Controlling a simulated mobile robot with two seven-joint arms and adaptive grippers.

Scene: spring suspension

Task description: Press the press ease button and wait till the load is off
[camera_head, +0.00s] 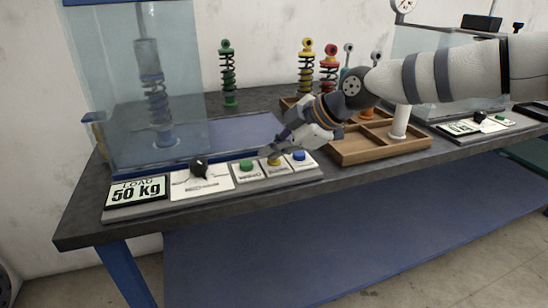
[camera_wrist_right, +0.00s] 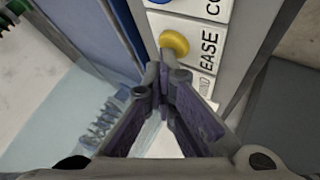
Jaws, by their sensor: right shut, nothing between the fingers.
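The yellow press ease button (camera_head: 275,161) sits in the middle of the button row, between the green button (camera_head: 247,165) and the blue button (camera_head: 299,155). In the right wrist view the yellow button (camera_wrist_right: 174,43) is just beyond my fingertips, beside the word EASE. My right gripper (camera_head: 277,150) is shut and empty, its tips at or just above the yellow button; I cannot tell whether they touch. The load display (camera_head: 137,191) reads 50 Kg. A spring (camera_head: 156,104) stands under the press inside the clear case (camera_head: 150,70). My left gripper is not in view.
A black knob (camera_head: 199,167) is on the panel left of the buttons. Behind my right arm, a wooden tray (camera_head: 380,152) and several coloured shock absorbers stand on the dark bench. A second display (camera_head: 461,127) and gauge (camera_head: 404,6) are at the right.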

